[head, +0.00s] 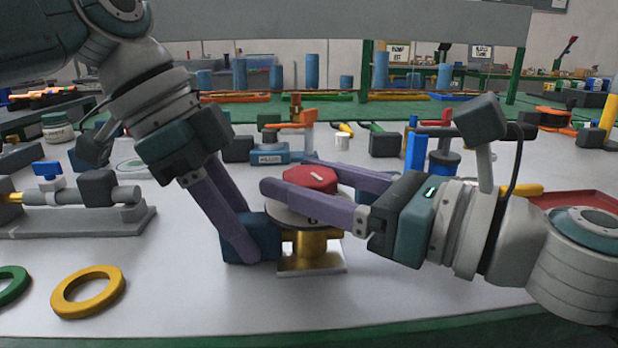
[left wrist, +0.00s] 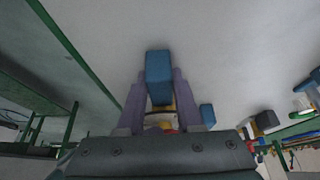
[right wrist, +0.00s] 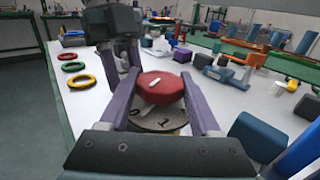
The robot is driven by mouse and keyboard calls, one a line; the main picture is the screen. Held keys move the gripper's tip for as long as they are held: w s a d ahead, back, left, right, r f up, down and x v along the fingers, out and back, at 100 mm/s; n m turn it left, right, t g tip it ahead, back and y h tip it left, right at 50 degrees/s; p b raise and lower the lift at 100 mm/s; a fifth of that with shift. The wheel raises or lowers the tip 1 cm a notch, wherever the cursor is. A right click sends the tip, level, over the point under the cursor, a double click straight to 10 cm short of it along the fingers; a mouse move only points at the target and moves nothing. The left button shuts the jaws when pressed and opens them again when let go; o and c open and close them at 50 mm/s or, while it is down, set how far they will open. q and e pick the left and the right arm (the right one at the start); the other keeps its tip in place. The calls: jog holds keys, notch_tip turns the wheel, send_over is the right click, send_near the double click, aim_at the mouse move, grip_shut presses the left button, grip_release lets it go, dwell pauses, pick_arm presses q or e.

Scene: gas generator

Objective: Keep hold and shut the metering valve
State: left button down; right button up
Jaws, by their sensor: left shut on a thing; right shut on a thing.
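The metering valve has a red eight-sided knob (head: 310,179) on a grey round dial, above a brass body (head: 308,245) on a flat plate. In the right wrist view the knob (right wrist: 160,87) bears a short white mark, and the dial (right wrist: 165,121) shows a 0 and a 1. My right gripper (head: 286,175) is shut on the knob from the right, one finger each side. My left gripper (head: 245,255) reaches down and is shut on the blue block (head: 259,228) at the valve's left side. This block (left wrist: 158,70) also shows between its fingers in the left wrist view.
A yellow ring (head: 88,291) and a green ring (head: 12,286) lie at the front left. A grey pipe fixture (head: 75,212) stands behind them. A blue-based fixture with an orange handle (head: 300,119) stands behind the valve.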

jog(key=c, duration=0.7)
jog(key=shift+f+m+t+h, duration=0.1)
jog(key=shift+m+t+h, duration=0.3)
jog(key=shift+t, duration=0.1)
jog(key=shift+r+m+t+h, duration=0.2)
jog(key=shift+m+t+h, duration=0.45)
jog(key=shift+h, duration=0.25)
jog(key=shift+f+m+t+h, duration=0.1)
jog(key=shift+m+t+h, duration=1.05)
jog(key=shift+h, duration=0.45)
jog(key=o, duration=1.4)
